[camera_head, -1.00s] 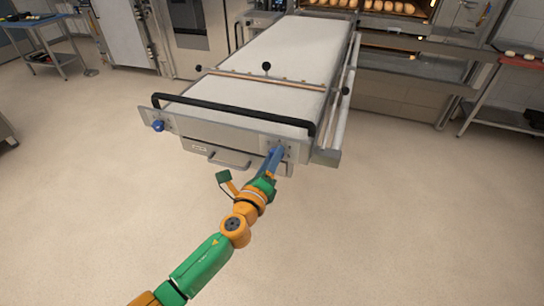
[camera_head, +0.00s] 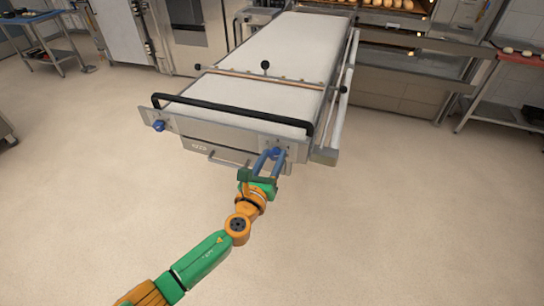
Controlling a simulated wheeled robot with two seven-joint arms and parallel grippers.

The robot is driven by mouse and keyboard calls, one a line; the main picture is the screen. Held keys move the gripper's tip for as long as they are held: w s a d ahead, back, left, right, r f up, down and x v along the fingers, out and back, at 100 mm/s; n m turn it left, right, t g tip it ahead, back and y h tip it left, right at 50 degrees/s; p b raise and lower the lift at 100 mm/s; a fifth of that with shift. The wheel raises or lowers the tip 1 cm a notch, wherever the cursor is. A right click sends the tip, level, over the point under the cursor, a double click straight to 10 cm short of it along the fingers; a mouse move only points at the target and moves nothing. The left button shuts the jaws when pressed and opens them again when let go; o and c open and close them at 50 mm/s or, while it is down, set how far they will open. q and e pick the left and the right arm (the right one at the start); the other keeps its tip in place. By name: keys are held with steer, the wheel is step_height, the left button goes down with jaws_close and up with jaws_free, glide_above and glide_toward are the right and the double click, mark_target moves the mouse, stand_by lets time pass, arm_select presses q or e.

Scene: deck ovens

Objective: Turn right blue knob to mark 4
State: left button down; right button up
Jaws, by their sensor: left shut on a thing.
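The right blue knob (camera_head: 276,152) sits on the grey metal panel at the front right corner of the long loader table (camera_head: 262,75). My left gripper (camera_head: 269,156) reaches it from below and in front, its two blue fingers shut on the knob. The fingers cover part of the knob, and its pointer and the marks around it are too small to read. The left blue knob (camera_head: 158,126) is on the panel at the table's front left corner, with nothing touching it. My right gripper is not in view.
A black handle bar (camera_head: 230,112) runs across the table's front above the knobs. A metal pull handle (camera_head: 228,161) sticks out low at the front. Deck ovens with bread stand behind, and side tables stand far left and right. The floor in front is clear.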

arm_select(q)
steer(key=shift+f, duration=0.3)
steer(key=shift+s, duration=0.1)
steer(key=shift+c, duration=2.3)
jaws_free()
steer(key=shift+o, duration=0.5)
steer(key=shift+r, duration=0.2)
steer(key=shift+s+a+p, duration=0.15)
steer(key=shift+s+p, duration=0.15)
steer(key=shift+s, duration=0.1)
steer(key=v, duration=0.6)
steer(key=shift+p, duration=0.3)
steer(key=shift+s, duration=0.1)
